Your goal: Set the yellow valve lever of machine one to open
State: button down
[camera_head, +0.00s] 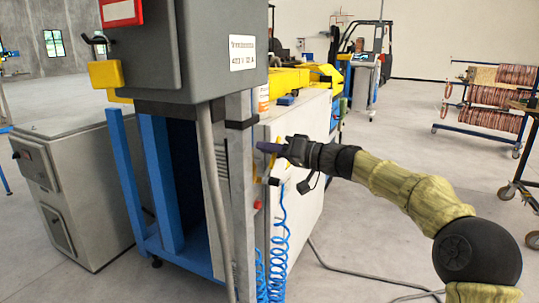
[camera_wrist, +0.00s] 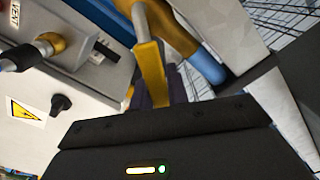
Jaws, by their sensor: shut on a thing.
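The yellow valve lever (camera_wrist: 152,72) shows in the wrist view as a flat yellow bar running down from a yellow-brown fitting into my gripper (camera_wrist: 160,92). The purple fingers are shut on the lever, one to each side of its end. In the head view my gripper (camera_head: 268,147) reaches in from the right to the side of the grey and white machine (camera_head: 306,122), and its fingers and wrist hide most of the lever. The valve's exact angle cannot be told.
The wrist view shows a black knob (camera_wrist: 61,103), a warning sticker (camera_wrist: 24,110), a brass hose fitting (camera_wrist: 48,43) and a blue pipe (camera_wrist: 203,65) close by. Coiled blue hoses (camera_head: 278,255) hang below my gripper.

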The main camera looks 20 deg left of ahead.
jog(key=shift+f, duration=0.2)
jog(key=c, duration=1.4)
grip_release()
jog(key=shift+o, duration=0.2)
jog(key=shift+r, duration=0.1)
jog(key=shift+a+r, duration=0.1)
jog(key=shift+r, duration=0.05)
